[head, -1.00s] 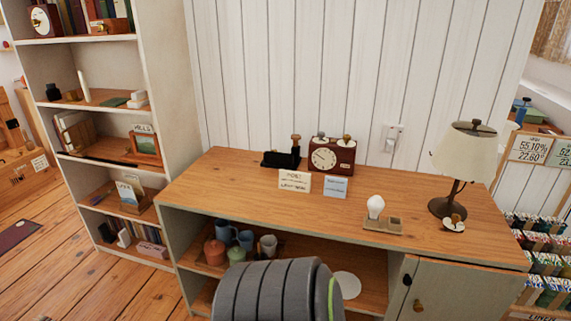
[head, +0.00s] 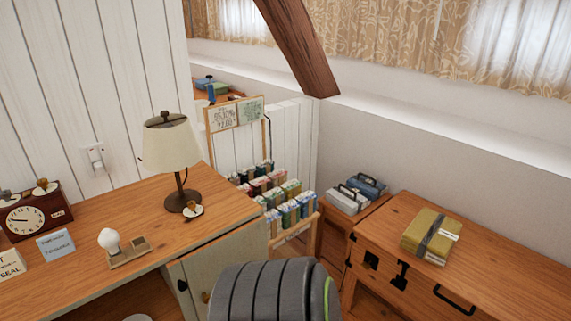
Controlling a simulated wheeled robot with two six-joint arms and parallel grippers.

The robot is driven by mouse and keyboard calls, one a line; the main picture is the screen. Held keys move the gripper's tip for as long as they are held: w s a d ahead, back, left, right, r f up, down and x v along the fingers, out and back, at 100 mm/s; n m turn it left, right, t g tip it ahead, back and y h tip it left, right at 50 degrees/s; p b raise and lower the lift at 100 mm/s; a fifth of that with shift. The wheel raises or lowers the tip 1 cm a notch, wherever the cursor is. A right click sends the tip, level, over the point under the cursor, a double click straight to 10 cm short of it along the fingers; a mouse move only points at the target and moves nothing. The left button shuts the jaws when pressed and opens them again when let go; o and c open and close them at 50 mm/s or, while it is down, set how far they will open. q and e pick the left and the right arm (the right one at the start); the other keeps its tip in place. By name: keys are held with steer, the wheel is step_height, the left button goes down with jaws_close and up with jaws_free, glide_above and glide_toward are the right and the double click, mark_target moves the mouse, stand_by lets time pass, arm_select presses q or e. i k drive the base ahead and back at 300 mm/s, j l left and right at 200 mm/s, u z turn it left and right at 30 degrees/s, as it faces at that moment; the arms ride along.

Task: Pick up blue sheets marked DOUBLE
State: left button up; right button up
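No DOUBLE marking can be read from here. A dark blue bundle (head: 369,185) with a dark strap or handle lies on a low wooden stand, beside a pale grey one (head: 346,200); I cannot tell whether either is sheets. Small blue and green folded-looking items (head: 208,84) lie on a surface far back, past the white wall's edge. Neither of my grippers is in view.
A wooden chest (head: 500,266) at right bears an olive strapped bundle (head: 431,235) with a white label. A cabinet (head: 225,215) with a lamp (head: 172,150) stands left. A rack of small packets (head: 287,205) stands between. A timber brace (head: 298,47) slants overhead.

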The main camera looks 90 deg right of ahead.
mark_target(368, 187)
steer(key=z, duration=1.9)
